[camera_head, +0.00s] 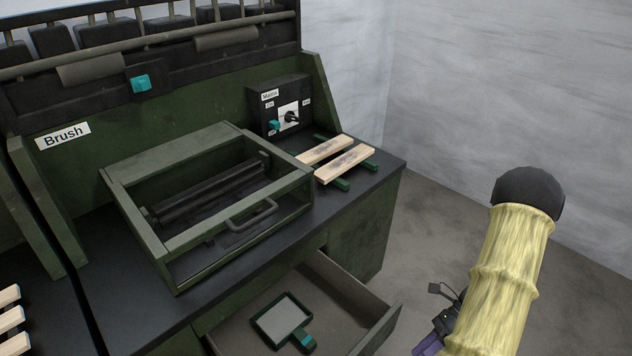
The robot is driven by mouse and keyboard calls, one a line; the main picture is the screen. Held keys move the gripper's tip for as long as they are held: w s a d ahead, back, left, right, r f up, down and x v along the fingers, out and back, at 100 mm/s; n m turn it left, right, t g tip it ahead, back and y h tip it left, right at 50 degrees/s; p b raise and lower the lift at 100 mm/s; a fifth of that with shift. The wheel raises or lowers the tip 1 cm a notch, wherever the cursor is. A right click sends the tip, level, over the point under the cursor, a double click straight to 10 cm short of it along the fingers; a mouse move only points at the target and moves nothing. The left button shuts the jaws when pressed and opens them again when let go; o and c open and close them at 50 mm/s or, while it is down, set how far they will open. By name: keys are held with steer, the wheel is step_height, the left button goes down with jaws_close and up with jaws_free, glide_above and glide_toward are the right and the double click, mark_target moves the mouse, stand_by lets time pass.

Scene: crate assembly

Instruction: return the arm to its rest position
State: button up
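My arm, in a yellow sleeve with a dark rounded joint, shows at the lower right of the head view, over the floor and to the right of the workbench. Part of a dark and purple piece of the arm shows at the bottom edge beside the sleeve. My gripper's fingers are not visible, so what they hold cannot be seen. The arm appears apart from the bench and from the open drawer (378,322).
The drawer sticks out from the bench (372,182) and holds a green-framed tool (283,319). A green glass-sided box (184,242) with a handle stands on top. Two wooden slats (345,164) lie near a switch panel (289,115). Floor (430,220) is clear at right.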

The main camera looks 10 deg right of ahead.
steer(key=w+a+r+n+t+h, duration=0.2)
steer(key=a+r+n+t+h, duration=0.25)
steer(key=a+r+n, duration=0.6)
steer(key=w+a+r+n+t+h, duration=0.3)
steer(key=r+n+h, duration=0.35)
steer(key=n, duration=0.95)
step_height(320, 180, up, 26)
steer(key=p, duration=2.6)
steer(key=shift+d+r+m+g+y, duration=0.2)
steer(key=shift+d+m+g+y, duration=0.15)
steer(key=shift+y, duration=0.05)
steer(key=shift+s, duration=0.15)
steer(key=shift+d, duration=0.1)
